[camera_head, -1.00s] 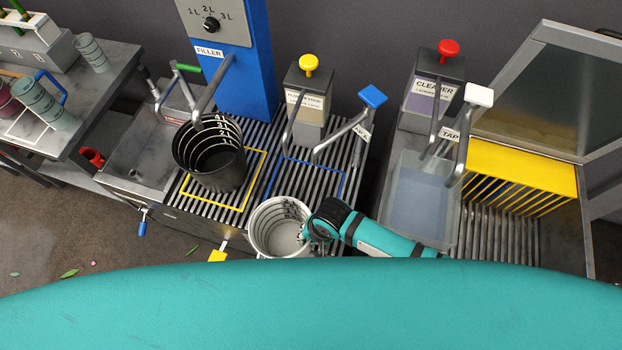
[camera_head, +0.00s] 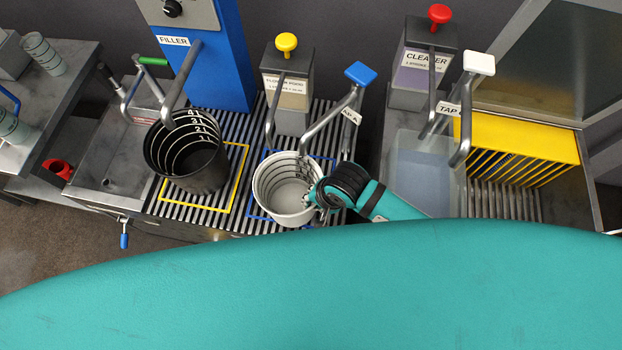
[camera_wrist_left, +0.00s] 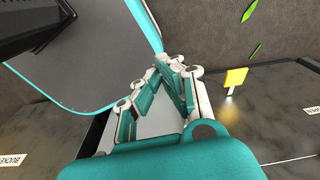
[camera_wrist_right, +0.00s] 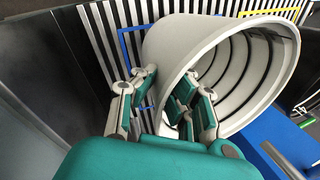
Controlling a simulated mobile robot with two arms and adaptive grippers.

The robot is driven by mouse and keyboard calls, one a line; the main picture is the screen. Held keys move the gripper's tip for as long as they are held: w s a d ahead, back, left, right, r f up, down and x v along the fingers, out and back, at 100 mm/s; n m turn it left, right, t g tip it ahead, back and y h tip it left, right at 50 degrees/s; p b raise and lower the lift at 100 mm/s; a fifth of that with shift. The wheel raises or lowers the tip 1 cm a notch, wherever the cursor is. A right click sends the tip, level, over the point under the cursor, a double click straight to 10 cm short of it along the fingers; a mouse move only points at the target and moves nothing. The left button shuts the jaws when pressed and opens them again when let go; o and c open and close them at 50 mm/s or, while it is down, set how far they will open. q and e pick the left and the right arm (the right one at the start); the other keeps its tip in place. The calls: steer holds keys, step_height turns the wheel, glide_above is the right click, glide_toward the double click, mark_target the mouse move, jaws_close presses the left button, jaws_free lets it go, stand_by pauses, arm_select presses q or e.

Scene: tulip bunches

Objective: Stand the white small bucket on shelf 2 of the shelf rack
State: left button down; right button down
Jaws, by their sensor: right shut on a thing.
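The white small bucket (camera_head: 268,196) is upright with dark rings inside, over the blue-outlined square on the slatted counter in the head view. I cannot tell whether it touches the slats. My right gripper (camera_head: 318,197) is shut on the right side of its wall. The right wrist view shows the bucket (camera_wrist_right: 180,45) large, with my right gripper's fingers (camera_wrist_right: 158,98) at its wall. My left gripper (camera_wrist_left: 168,64) shows only in the left wrist view, its fingertips together and empty. I see no shelf rack.
A black bucket (camera_head: 187,178) stands in the yellow-outlined square (camera_head: 238,185) to the left. Tap spouts and a yellow-knobbed dispenser (camera_head: 288,90) rise behind the white bucket. A clear basin (camera_head: 412,165) and a yellow rack (camera_head: 520,145) are to the right.

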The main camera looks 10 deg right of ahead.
mark_target(313, 183)
steer(key=w, duration=0.6)
steer(key=shift+w+d+f, duration=0.1)
steer(key=shift+d+f, duration=0.1)
steer(key=shift+d, duration=0.05)
steer(key=shift+w+f+p, duration=0.15)
steer(key=shift+w+p, duration=0.15)
steer(key=shift+w, duration=0.25)
step_height(313, 183, down, 3)
steer(key=shift+d+f, duration=0.1)
steer(key=shift+f, duration=0.15)
steer(key=c, duration=1.5)
jaws_free()
arm_select(q)
steer(key=shift+w+a+r, duration=0.4)
steer(key=shift+w+r, duration=0.05)
steer(key=shift+r, duration=0.25)
